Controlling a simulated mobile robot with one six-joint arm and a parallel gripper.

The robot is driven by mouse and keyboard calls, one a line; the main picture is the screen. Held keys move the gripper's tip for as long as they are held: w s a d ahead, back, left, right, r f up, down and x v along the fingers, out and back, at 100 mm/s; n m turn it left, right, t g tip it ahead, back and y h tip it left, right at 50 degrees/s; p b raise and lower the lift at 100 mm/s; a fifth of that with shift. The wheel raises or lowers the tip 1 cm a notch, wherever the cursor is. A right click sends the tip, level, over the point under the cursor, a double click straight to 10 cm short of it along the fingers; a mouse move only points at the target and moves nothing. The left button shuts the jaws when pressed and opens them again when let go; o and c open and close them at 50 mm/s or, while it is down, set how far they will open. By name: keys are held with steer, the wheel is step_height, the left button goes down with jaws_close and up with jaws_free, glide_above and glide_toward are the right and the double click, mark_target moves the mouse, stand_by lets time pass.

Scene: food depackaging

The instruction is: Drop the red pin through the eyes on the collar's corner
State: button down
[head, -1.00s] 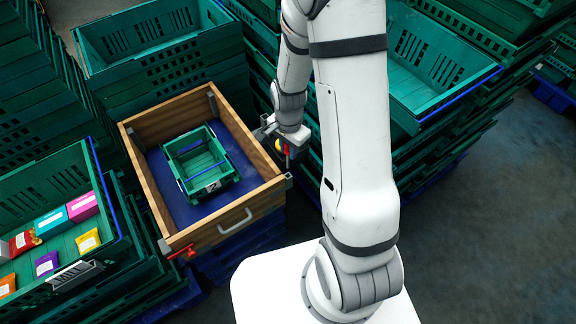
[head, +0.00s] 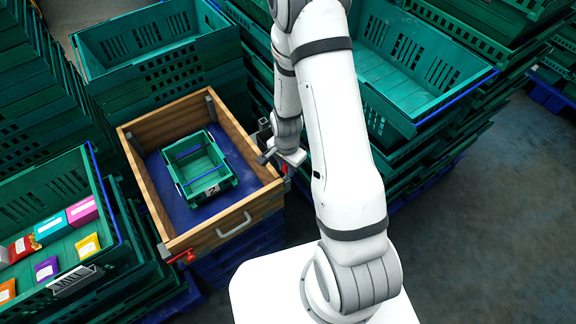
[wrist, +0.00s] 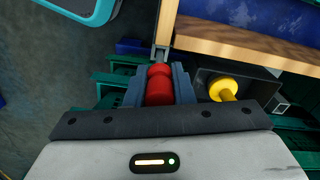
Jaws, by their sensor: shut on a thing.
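The wooden collar (head: 222,229) stands around a blue base, with a small green crate inside it. My gripper (head: 280,160) is just outside the collar's right side, near its right front corner. In the wrist view my gripper (wrist: 159,80) is shut on the red pin (wrist: 159,88), whose head shows between the fingers. A grey metal bracket (wrist: 161,54) at the collar's corner shows just beyond the pin. The pin's lower end and the eyes are hidden, so I cannot tell whether they line up.
A yellow knob (wrist: 223,88) sits on a dark holder beside the gripper. Another red pin (head: 182,257) is at the collar's left front corner. The small green crate (head: 207,185) lies inside. Stacked green crates (head: 440,65) crowd behind and right; a crate of colourful packets (head: 55,215) stands left.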

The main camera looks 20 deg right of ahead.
steer(key=shift+f+b, duration=0.4)
steer(key=shift+f, duration=0.05)
steer(key=shift+f, duration=0.2)
steer(key=shift+r, duration=0.1)
steer(key=c, duration=1.3)
jaws_free()
steer(key=shift+o, duration=0.2)
steer(key=shift+r+p, duration=0.4)
steer(key=shift+r, duration=0.05)
step_height(320, 180, up, 13)
steer(key=shift+f, duration=0.15)
steer(key=s+r+n+t, duration=0.1)
steer(key=s+r+n, duration=0.4)
steer(key=r, duration=0.5)
steer(key=s+r+n+t, duration=0.2)
steer(key=s+r+n, duration=0.4)
steer(key=s+r, duration=0.3)
steer(key=shift+v, duration=0.95)
